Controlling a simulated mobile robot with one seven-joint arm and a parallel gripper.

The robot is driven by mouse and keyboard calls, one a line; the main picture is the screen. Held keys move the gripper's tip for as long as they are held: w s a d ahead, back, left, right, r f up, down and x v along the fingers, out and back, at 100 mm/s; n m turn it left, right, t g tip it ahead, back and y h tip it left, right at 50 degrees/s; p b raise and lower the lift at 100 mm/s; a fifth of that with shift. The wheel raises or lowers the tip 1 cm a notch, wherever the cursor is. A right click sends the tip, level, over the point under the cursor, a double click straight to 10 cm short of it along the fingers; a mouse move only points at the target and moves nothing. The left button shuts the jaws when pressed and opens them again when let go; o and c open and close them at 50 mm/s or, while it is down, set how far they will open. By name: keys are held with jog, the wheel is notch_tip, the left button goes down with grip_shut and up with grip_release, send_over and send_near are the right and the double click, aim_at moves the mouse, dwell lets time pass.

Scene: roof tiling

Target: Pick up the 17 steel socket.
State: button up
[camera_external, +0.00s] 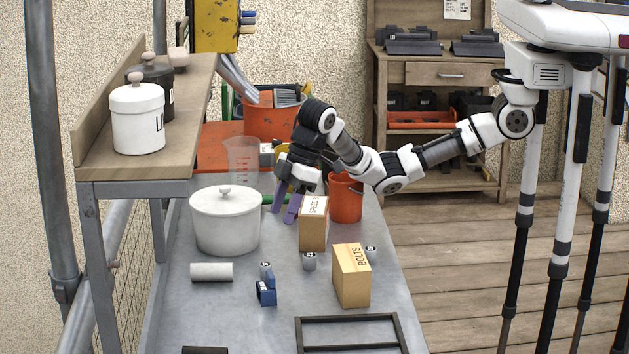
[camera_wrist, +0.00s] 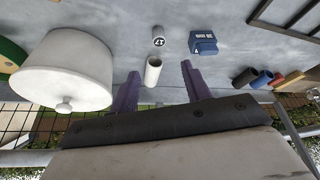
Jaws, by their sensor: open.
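The 17 steel socket (camera_wrist: 158,36) is a small grey cylinder with a dark "17" label on its end. It stands on the grey metal bench, beyond my fingertips in the wrist view. In the external view it appears to be the small socket (camera_external: 265,270) beside the blue block (camera_external: 266,292); its number is too small to read there. My gripper (camera_external: 284,213) is open and empty, with its purple fingers pointing down above the bench between the white pot and a cardboard box. In the wrist view my two fingers (camera_wrist: 160,70) are spread apart, short of the socket.
A white roll (camera_wrist: 152,72) lies near the socket; the blue block (camera_wrist: 203,42) is right of it. The white pot (camera_external: 225,222), standing box (camera_external: 313,225), BOLTS box (camera_external: 351,275) and two other sockets (camera_external: 309,262) (camera_external: 371,255) are nearby. A black frame (camera_external: 350,348) lies in front.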

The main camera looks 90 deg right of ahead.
jog(key=p, duration=0.2)
send_over(265, 264)
jog(key=s, duration=0.2)
jog(key=f, duration=0.8)
jog(key=shift+w+d, duration=0.1)
jog(key=shift+d, duration=0.25)
jog(key=shift+p+x, duration=1)
jog(key=shift+x, duration=1.75)
grip_shut()
